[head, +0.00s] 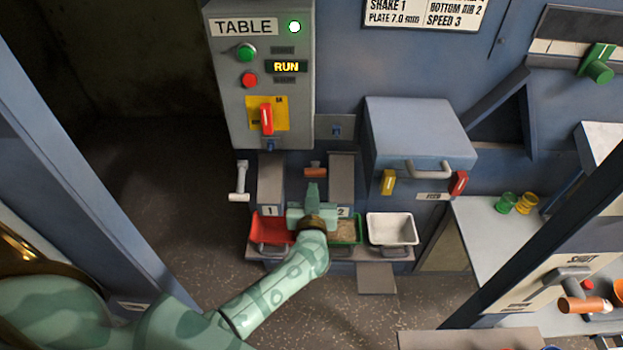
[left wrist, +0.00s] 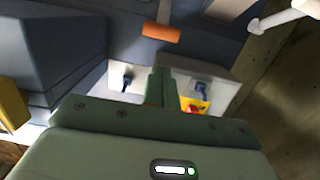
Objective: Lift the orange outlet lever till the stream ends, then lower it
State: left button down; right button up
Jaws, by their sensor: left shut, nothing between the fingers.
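A small orange lever handle (head: 315,171) sits between the two grey chutes below the control box. It also shows at the top of the left wrist view (left wrist: 161,33). My left gripper (head: 312,188) is shut and empty, just in front of and below this handle in the head view, apart from it in the left wrist view (left wrist: 160,73). A green tray (head: 357,236) holding tan grain stands under chute 2, partly hidden by my gripper. A red tray (head: 268,232) stands under chute 1. No falling stream can be made out. My right gripper is out of view.
The control box (head: 222,110) shows RUN and a lit green lamp. A white tray (head: 404,229) stands right of the green one. A second orange handle (head: 583,305) is by a SHUT plate at lower right. A white-handled lever (head: 240,182) is left of chute 1.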

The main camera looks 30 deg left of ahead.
aim_at(313, 170)
pick_arm(q)
jog(key=b+x, duration=0.2)
jog(key=x, duration=0.6)
jog(key=shift+w+a+f, duration=0.15)
jog(key=shift+w+f, duration=0.05)
jog(key=shift+w, duration=0.05)
jog(key=shift+w+a, duration=0.1)
jog(key=shift+w, duration=0.15)
jog(key=shift+w+a, duration=0.1)
jog(key=shift+w, duration=0.05)
